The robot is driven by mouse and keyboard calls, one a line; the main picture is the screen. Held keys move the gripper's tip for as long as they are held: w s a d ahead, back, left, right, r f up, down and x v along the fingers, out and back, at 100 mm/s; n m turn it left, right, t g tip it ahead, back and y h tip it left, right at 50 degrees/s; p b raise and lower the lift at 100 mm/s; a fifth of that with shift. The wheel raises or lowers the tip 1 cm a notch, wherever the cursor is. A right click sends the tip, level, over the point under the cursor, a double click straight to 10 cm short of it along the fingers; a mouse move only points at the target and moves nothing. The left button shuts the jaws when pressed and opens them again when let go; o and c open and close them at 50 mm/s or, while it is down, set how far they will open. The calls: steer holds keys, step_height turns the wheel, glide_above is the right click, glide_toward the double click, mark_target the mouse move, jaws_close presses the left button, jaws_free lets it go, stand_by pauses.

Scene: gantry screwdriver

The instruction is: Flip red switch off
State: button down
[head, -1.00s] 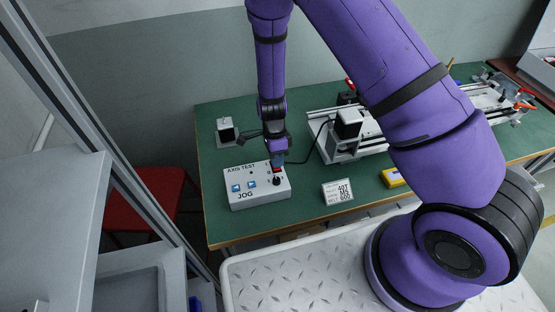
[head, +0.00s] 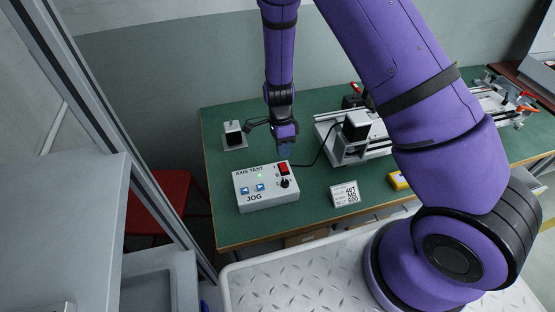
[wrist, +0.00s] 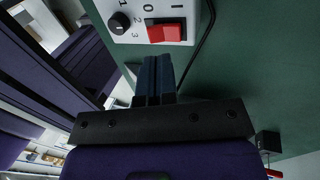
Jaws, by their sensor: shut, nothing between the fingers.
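The red rocker switch (head: 283,168) is at the top right of the white AXIS TEST box (head: 255,202), which lies on the green bench top. In the wrist view the switch (wrist: 165,32) sits between the 0 and I marks, its left half brighter than its right half. I cannot tell for sure which side is pressed in. My gripper (head: 285,151) is shut and empty, just behind the box and apart from the switch. Its fingertips (wrist: 155,63) show below the switch in the wrist view. A small green light (head: 260,176) shows on the box.
A black knob (head: 285,184) sits just below the switch, with two blue buttons (head: 252,189) to the left. A black cable runs from the box to the gantry (head: 350,140). A small white device (head: 234,136) stands behind left.

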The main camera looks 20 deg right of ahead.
mark_target(286, 168)
steer(key=v, duration=0.9)
steer(key=shift+r, duration=0.25)
steer(key=shift+s+d+r, duration=0.15)
steer(key=x, duration=1.4)
